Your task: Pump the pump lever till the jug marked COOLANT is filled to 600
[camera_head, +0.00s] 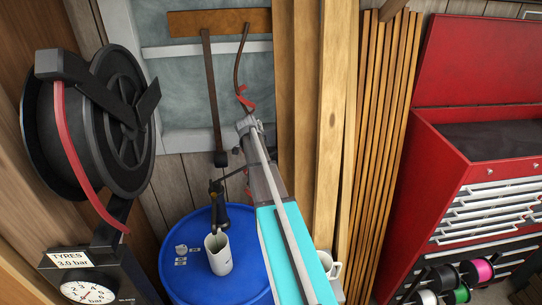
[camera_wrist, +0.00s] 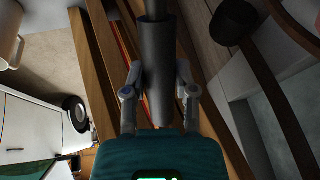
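A white jug (camera_head: 218,251) stands upright on top of the blue drum (camera_head: 190,228). Its marking and fill level cannot be read. A dark pump (camera_head: 220,208) stands on the drum just behind the jug. Its thin pump lever (camera_head: 232,174) slopes up to the right and passes behind my arm. In the wrist view, my gripper (camera_wrist: 159,70) has one finger on each side of a dark grey cylindrical grip, which appears to be the end of the pump lever (camera_wrist: 157,85). The fingers look closed against it.
A hose reel (camera_head: 100,115) and a tyre gauge (camera_head: 88,290) stand at the left. Tall planks (camera_head: 305,120) lean behind my arm. A white mug (camera_head: 329,264) sits to its right. A red tool cabinet (camera_head: 450,150) fills the right side.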

